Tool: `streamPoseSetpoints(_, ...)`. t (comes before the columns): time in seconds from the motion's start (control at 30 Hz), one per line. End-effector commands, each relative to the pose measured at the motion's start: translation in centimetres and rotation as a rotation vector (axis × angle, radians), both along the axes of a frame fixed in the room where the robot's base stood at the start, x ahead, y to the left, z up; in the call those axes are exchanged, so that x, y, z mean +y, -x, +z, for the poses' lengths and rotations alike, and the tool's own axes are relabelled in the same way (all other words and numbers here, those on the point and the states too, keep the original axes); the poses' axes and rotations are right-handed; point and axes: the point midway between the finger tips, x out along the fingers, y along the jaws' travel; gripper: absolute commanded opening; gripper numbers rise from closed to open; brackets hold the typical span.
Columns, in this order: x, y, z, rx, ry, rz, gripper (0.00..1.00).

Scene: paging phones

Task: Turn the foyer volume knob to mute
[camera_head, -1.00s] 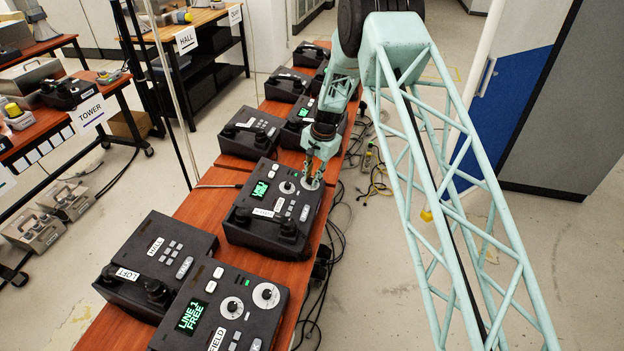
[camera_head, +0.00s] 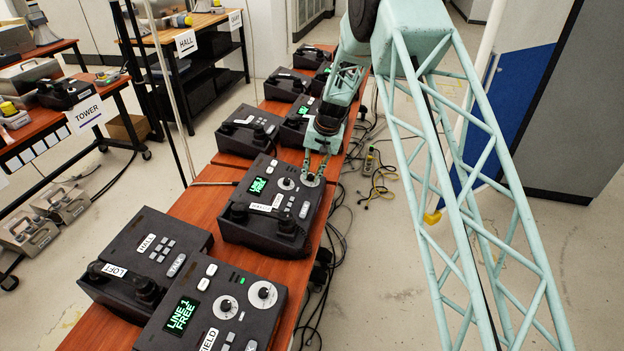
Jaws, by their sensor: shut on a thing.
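A dark paging phone (camera_head: 240,225) stands on the red-brown table in the middle of the view. It has a green lit screen (camera_head: 258,185), a handset along its front and two round white dials. The smaller dial (camera_head: 286,183) is uncovered. My gripper (camera_head: 313,176) comes down from above onto the larger knob (camera_head: 311,181) at the phone's right corner and is shut on it. The fingers hide part of that knob, so its pointer cannot be read. The phone's white name label (camera_head: 260,207) is too small to read surely.
A phone with a "LINE 1 FREE" screen (camera_head: 181,314) and one labelled LOFT (camera_head: 113,270) stand nearer. Several more phones line the table behind. Black cables (camera_head: 335,235) lie on the floor to the right. My lattice arm link fills the right side.

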Motion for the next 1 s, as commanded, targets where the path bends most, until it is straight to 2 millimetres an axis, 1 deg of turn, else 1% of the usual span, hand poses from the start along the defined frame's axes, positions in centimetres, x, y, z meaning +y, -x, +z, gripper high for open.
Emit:
streamPoseSetpoints(0.03, -0.03, 0.0, -0.33, -0.006, 0.001, 0.02, 0.04)
streamPoseSetpoints(0.4, -0.01, 0.05, -0.11, -0.033, 0.006, 0.133, 0.04)
streamPoseSetpoints(0.9, -0.02, 0.04, -0.01, -0.038, 0.007, 0.15, 0.04)
streamPoseSetpoints(0.93, -0.02, 0.04, -0.01, -0.038, 0.007, 0.15, 0.16)
streamPoseSetpoints(1.0, -0.01, 0.04, -0.01, -0.038, 0.007, 0.15, 0.21)
